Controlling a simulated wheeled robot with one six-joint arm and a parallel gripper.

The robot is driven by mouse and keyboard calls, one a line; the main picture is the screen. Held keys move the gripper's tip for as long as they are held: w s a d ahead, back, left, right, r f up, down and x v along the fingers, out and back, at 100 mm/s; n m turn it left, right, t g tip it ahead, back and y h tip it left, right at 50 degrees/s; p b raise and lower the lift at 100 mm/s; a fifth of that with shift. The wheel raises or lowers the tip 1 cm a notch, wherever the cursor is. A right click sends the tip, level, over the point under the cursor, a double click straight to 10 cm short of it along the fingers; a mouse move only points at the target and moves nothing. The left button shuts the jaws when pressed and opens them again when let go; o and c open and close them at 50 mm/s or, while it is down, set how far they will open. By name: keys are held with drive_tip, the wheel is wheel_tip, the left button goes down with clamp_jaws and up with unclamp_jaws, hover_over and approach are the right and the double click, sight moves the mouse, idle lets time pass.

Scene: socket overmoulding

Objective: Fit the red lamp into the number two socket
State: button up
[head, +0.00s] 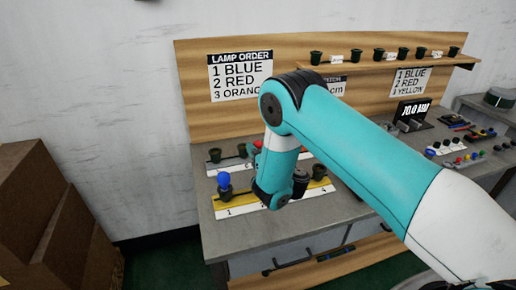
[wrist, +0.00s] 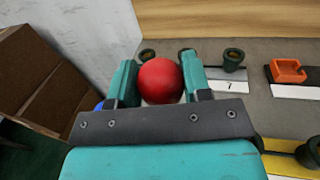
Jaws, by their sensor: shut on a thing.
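My gripper (wrist: 160,70) is shut on the red lamp (wrist: 160,83), a round red ball between the two teal fingers in the wrist view. The lamp's lower part is hidden by the gripper. In the head view my arm covers most of the gripper; a small red patch shows just left of the arm. A yellow strip (head: 245,205) lies at the bench front. Its number one socket (head: 225,192) holds an upright blue lamp (head: 224,180). A dark socket (head: 319,172) stands at the strip's right end. The number two socket cannot be made out behind my arm.
A lamp order sign (head: 241,77) reads 1 blue, 2 red, 3 orange. Behind the strip are dark sockets (wrist: 233,58) on a pale strip and an orange holder (wrist: 287,70). Brown boxes (head: 40,215) stand left of the bench. Coloured parts lie at the right.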

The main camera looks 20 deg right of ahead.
drive_tip(key=shift+s+f+b, duration=0.1)
drive_tip(key=shift+f+b, duration=0.05)
drive_tip(key=shift+b, duration=0.25)
drive_tip(key=shift+f+b, duration=0.3)
drive_tip(key=shift+b, duration=0.1)
wheel_tip(320, 180, down, 5)
drive_tip(key=b, duration=0.5)
drive_tip(key=shift+f, duration=0.1)
idle(1.0)
drive_tip(key=shift+f+b, duration=0.3)
drive_tip(key=shift+f, duration=0.05)
drive_tip(key=shift+f+b, duration=0.8)
drive_tip(key=shift+b, duration=0.05)
drive_tip(key=o, duration=1)
